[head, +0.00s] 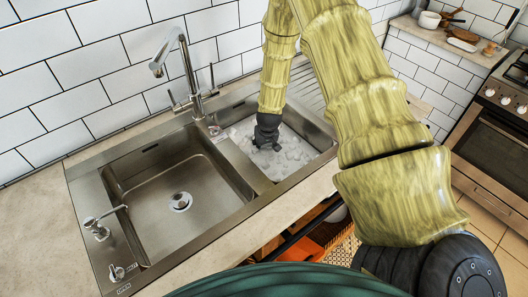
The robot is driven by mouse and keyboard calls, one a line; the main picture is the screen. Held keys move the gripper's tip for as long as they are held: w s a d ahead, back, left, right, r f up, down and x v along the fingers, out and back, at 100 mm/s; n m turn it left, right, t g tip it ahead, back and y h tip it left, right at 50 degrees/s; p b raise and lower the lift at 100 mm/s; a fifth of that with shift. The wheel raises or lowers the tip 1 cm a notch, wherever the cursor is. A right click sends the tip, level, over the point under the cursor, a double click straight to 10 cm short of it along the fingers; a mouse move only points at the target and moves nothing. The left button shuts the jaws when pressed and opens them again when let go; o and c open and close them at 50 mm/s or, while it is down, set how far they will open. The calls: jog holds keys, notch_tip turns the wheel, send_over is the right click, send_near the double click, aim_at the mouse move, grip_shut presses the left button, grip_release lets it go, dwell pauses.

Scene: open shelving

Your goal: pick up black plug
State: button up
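My gripper (267,147) is dark and small in the head view. It points down into the right sink basin (318,136), just over a white, lumpy layer (291,158) on the basin floor. I cannot tell whether its fingers are open or shut, or whether anything is between them. I cannot make out a black plug for certain. One at the fingertips would be hard to tell from the dark gripper. My arm hides part of the right basin and the counter behind it.
The left basin (150,200) is empty, with a round drain (180,201). A tall faucet (188,70) stands behind the sink, left of my gripper. A soap dispenser (97,227) is at the left rim. An oven (495,140) stands at the right.

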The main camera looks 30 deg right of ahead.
jog(key=shift+f, duration=0.25)
grip_shut()
jog(key=shift+w+r, duration=0.1)
